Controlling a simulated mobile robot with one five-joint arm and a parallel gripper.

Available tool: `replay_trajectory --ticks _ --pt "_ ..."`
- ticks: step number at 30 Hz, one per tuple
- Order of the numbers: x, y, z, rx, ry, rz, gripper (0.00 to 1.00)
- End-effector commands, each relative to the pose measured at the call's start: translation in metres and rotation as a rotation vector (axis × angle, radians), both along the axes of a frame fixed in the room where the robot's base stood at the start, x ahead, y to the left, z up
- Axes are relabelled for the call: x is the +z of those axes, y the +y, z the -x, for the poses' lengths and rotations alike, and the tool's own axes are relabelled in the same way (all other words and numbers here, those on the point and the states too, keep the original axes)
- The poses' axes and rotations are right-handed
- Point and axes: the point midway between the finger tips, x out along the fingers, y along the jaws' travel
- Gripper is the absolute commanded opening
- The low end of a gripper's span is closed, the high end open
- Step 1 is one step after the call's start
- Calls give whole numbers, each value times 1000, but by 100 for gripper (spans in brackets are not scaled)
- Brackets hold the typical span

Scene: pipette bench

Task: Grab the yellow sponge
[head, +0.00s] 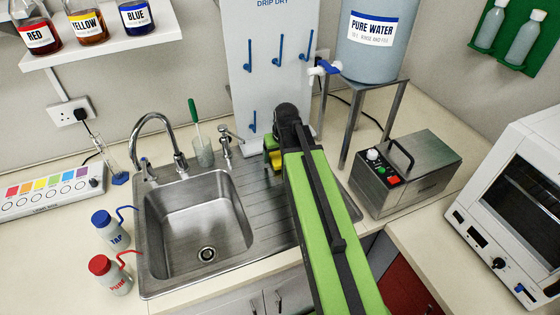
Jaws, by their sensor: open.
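The yellow sponge (277,161) shows only as a small yellow patch on the drainboard's far part, just right of the sink. My arm hides much of it. My gripper (272,151) is at the far end of my green arm, right at the sponge in the picture. A small green part shows just above the yellow patch. The jaws are open, and the fingertips are mostly hidden behind the arm's dark wrist. I cannot tell whether they touch the sponge.
The steel sink (197,222) lies left of my arm. A white drip-dry board (262,60) with blue pegs stands behind. A metal stand (350,125) holds the water tank (375,45). A steel box (407,172) stands right. Tap (110,230) and red-capped (110,275) bottles stand front left.

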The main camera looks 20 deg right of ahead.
Motion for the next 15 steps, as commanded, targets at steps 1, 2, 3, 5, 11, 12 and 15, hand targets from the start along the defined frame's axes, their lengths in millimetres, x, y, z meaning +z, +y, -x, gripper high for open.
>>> replay_trajectory --ticks 1,2,3,5,11,12,15 --pt "-1 0 0 0 0 0 78" --pt "-1 0 0 0 0 0 78" --pt "-2 0 0 0 0 0 78" --pt "-3 0 0 0 0 0 78" --pt "-5 0 0 1 0 0 78" --pt "-5 1 0 1 0 0 78" --pt "-5 1 0 1 0 0 78"
